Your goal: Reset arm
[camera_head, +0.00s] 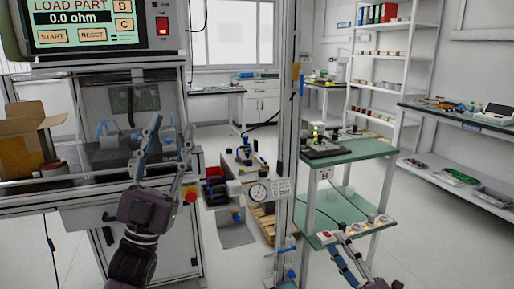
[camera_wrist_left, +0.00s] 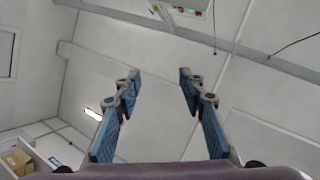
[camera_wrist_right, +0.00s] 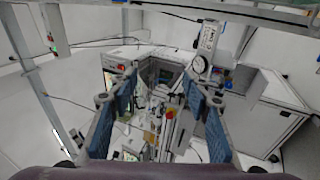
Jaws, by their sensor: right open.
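My left gripper (camera_head: 170,138) is raised in front of the test bench, fingers pointing up and spread apart. My right gripper (camera_head: 338,242) is low at the bottom right of the head view, by the front of the green shelf unit. The right wrist view shows its fingers (camera_wrist_right: 165,82) open with nothing held between them. The test machine's screen (camera_head: 75,23) reads "LOAD PART", "0.0 ohm", with START and RESET buttons.
A cardboard box (camera_head: 28,143) stands on the bench at left. A fixture with a pressure gauge (camera_head: 258,193) sits in the middle beside an upright post (camera_head: 287,110). A green two-level shelf unit (camera_head: 350,152) stands right of it. Open floor (camera_head: 440,235) lies at right.

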